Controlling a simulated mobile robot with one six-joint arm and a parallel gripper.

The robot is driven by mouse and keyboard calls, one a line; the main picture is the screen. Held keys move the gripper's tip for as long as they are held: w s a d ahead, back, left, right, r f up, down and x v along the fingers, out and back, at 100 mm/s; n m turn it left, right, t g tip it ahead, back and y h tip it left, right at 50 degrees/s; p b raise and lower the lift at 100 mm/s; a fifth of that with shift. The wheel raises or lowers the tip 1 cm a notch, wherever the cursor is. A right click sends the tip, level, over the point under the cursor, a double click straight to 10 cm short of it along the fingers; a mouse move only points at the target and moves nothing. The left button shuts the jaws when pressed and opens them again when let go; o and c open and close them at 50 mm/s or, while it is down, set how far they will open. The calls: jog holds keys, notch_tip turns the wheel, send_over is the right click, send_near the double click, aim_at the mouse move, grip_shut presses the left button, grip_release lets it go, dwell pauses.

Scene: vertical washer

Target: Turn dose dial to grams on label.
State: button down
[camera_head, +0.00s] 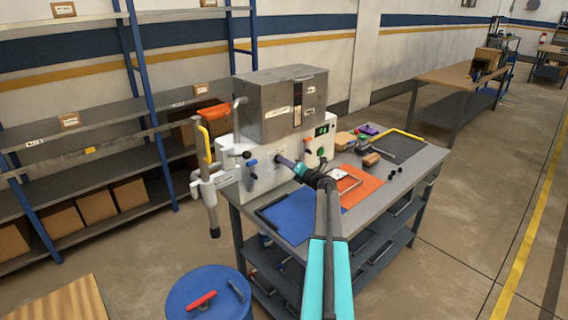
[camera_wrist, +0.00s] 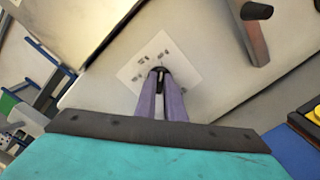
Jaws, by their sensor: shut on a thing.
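The washer has a grey metal hood (camera_head: 280,105) above a white front panel (camera_head: 262,180) and stands on a workbench. My gripper (camera_head: 282,161) reaches the front panel from the right. In the wrist view its two purple fingers (camera_wrist: 161,92) are shut on the small dark dose dial (camera_wrist: 158,72), which they largely hide. A white scale plate (camera_wrist: 150,58) with small dark marks lies behind the dial. The dial's pointer and setting cannot be made out. A pale label (camera_head: 278,112) is on the hood, its text too small to read.
A dark lever (camera_wrist: 256,12) sticks out near the dial. A small display (camera_head: 321,131) is on the panel's right part. A blue mat (camera_head: 292,217) and an orange mat (camera_head: 358,187) lie on the bench (camera_head: 415,172). A blue drum (camera_head: 208,294) stands in front.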

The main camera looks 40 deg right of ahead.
jog(key=shift+w+n+b, duration=0.1)
jog(key=shift+n+b, duration=0.4)
jog(key=shift+b, duration=0.15)
jog(key=n+b, duration=0.6)
jog(key=b, duration=0.1)
jog(key=n+b, duration=0.6)
jog(key=b, duration=0.1)
jog(key=n+b, duration=0.7)
jog(key=b, duration=0.1)
jog(key=shift+a+r, duration=0.2)
jog(key=shift+a, duration=0.1)
